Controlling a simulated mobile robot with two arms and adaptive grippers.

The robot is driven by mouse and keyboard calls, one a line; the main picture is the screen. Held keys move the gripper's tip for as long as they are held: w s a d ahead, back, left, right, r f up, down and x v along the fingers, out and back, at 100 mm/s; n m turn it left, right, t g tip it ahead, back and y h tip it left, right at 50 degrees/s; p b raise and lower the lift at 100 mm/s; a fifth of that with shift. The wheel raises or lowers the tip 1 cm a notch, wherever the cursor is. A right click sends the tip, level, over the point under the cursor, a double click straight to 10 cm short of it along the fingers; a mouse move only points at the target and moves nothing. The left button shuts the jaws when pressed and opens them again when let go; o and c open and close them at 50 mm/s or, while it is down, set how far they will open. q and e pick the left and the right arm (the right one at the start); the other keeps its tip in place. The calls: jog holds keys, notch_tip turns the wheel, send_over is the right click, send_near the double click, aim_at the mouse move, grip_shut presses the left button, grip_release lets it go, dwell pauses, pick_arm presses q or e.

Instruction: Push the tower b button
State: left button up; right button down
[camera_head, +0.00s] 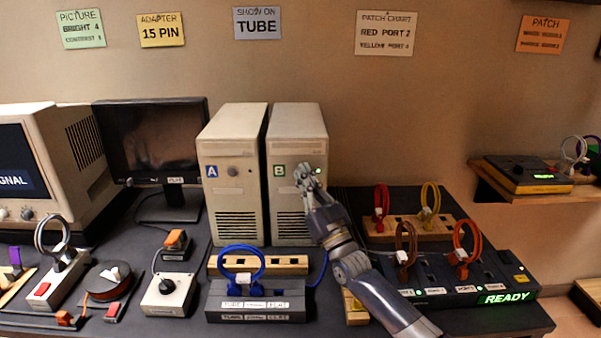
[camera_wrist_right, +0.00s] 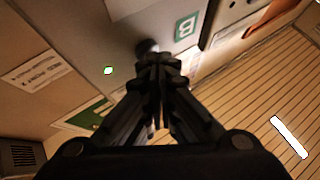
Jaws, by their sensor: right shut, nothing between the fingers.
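Tower B (camera_head: 302,145) is a beige computer case with a green "B" label (camera_head: 279,170), standing upright on the table beside tower A. My right gripper (camera_head: 304,173) is shut and empty, in front of tower B's upper front face, just right of the label. My left gripper is not in view.
Tower A (camera_head: 232,145), with a blue label and a dark round button, stands close on the left. A blue cable loop (camera_head: 240,262) stands in a grey block in front. Cable ports and a "READY" panel (camera_head: 506,298) lie right of my arm.

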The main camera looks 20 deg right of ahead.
jog(key=shift+s+a, duration=0.15)
jog(key=shift+s, duration=0.3)
jog(key=s+a+p, duration=0.1)
jog(key=s+p, duration=0.4)
jog(key=shift+s+a, duration=0.3)
jog(key=shift+s, duration=0.1)
